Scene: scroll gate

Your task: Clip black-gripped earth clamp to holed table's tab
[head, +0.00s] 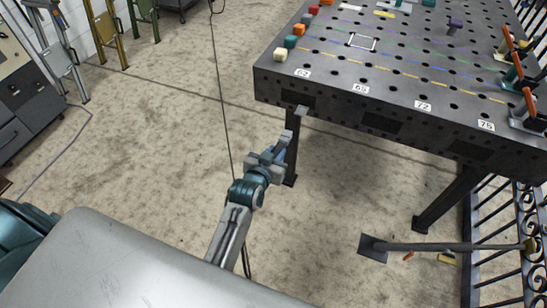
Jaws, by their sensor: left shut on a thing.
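The dark holed table (330,88) stands at the upper right. A small grey tab (301,110) sticks out from its front side near the left corner, below the label 62. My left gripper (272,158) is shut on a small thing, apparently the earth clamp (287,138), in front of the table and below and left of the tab. Its grey end points up toward the tab, with a gap showing between them in this view. The fingers hide much of it, and I cannot make out black grips. My right gripper is not in view.
Coloured blocks (290,42) line the table's left edge, and orange-handled clamps (529,100) stand at its right. A table leg (291,150) is just behind my gripper. A metal railing (500,240) stands at the right. The concrete floor to the left is mostly clear.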

